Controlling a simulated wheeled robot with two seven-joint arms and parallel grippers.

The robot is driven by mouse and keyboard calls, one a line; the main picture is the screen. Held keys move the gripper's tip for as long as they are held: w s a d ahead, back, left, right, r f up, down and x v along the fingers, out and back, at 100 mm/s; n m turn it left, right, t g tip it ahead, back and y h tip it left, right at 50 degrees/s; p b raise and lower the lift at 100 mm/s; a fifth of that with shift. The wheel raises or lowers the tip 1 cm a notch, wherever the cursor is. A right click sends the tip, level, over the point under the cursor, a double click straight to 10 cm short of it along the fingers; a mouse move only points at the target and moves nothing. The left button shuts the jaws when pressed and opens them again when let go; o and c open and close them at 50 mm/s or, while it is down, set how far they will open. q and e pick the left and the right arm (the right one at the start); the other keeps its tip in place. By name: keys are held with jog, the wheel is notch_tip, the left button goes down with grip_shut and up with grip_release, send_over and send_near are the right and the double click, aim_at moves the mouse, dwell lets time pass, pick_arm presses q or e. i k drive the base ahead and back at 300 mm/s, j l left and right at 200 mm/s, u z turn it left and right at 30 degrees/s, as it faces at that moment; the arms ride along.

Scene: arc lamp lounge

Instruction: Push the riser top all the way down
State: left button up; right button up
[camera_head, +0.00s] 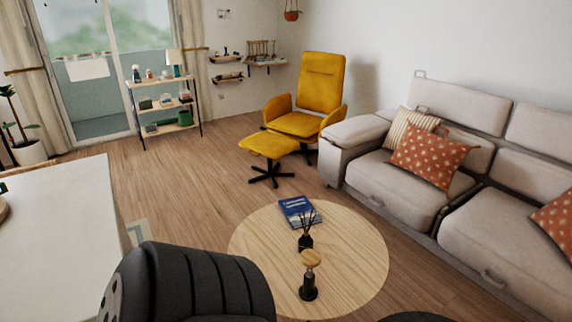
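A wide white flat top (55,245) fills the left side of the view, cut off by the left and bottom edges. I cannot tell for sure whether it is the riser top. Its height and anything beneath it are hidden. A round wooden piece at its left is only partly in view. Neither of my grippers shows, so I cannot see any contact with the top.
A round wooden coffee table (350,255) bears a blue book (298,211), a reed diffuser (305,242) and a dark wood-topped item (309,285). A beige sofa (395,190) stands right. A yellow armchair (318,92) and footstool (268,145) stand behind. Floor (185,185) is clear mid-left.

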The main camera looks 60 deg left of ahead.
aim_at(310, 259)
jog(key=u, duration=1.8)
